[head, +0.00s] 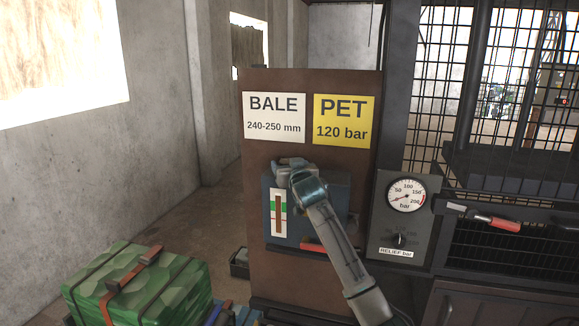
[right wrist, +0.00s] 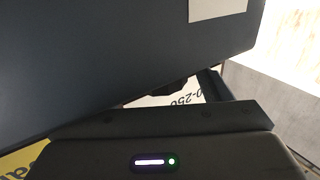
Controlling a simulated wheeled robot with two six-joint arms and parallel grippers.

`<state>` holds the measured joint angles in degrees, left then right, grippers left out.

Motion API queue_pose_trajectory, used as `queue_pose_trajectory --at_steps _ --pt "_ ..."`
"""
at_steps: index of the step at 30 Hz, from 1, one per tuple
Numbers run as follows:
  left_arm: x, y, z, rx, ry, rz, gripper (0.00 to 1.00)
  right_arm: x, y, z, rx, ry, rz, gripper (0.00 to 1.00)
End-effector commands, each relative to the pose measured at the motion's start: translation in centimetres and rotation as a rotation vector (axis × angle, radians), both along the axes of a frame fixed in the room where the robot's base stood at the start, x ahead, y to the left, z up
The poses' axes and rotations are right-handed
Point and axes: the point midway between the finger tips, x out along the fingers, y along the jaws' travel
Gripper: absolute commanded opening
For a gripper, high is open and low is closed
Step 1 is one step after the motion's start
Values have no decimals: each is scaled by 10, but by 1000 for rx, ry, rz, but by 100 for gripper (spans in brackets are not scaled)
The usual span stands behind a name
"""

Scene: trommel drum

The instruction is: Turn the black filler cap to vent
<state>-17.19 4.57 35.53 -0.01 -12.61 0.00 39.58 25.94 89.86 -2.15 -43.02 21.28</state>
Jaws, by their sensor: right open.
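My right gripper (head: 283,168) is at the top of the blue tank (head: 337,190) on the brown panel. The jaws are open, though the fingers are small and partly hidden by the wrist in the head view. The black filler cap cannot be made out in the head view; the gripper and wrist cover that part of the tank top. In the right wrist view a small dark scalloped edge, perhaps the black filler cap (right wrist: 170,88), shows beyond the blue tank (right wrist: 110,50). Its setting cannot be read. My left gripper is not in view.
The tank front has a level gauge strip (head: 278,213). A BALE sign (head: 274,115) and a yellow PET sign (head: 343,120) hang above. A pressure gauge (head: 406,195) and relief knob (head: 400,239) are right. A green bale (head: 140,285) stands lower left; a mesh cage is right.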

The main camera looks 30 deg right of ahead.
Motion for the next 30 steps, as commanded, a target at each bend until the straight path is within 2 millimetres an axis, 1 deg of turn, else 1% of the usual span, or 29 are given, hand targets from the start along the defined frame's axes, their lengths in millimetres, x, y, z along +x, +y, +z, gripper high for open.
queue_pose_trajectory --at_steps 5,8,11,15,21,25,30 --pt "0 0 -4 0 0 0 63 -4 1 -1 0 -1 0 71" --pt "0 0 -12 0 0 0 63 -15 4 -3 -2 -2 0 71" --pt "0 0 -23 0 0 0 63 -30 10 -5 -3 -3 1 71" --pt "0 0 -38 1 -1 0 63 -56 19 -5 -3 -3 1 71" --pt "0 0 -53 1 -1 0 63 -87 29 -4 -3 -1 0 71" --pt "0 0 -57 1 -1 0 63 -98 33 -2 0 -1 1 71" --pt "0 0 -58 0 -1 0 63 -103 35 0 1 0 0 71"
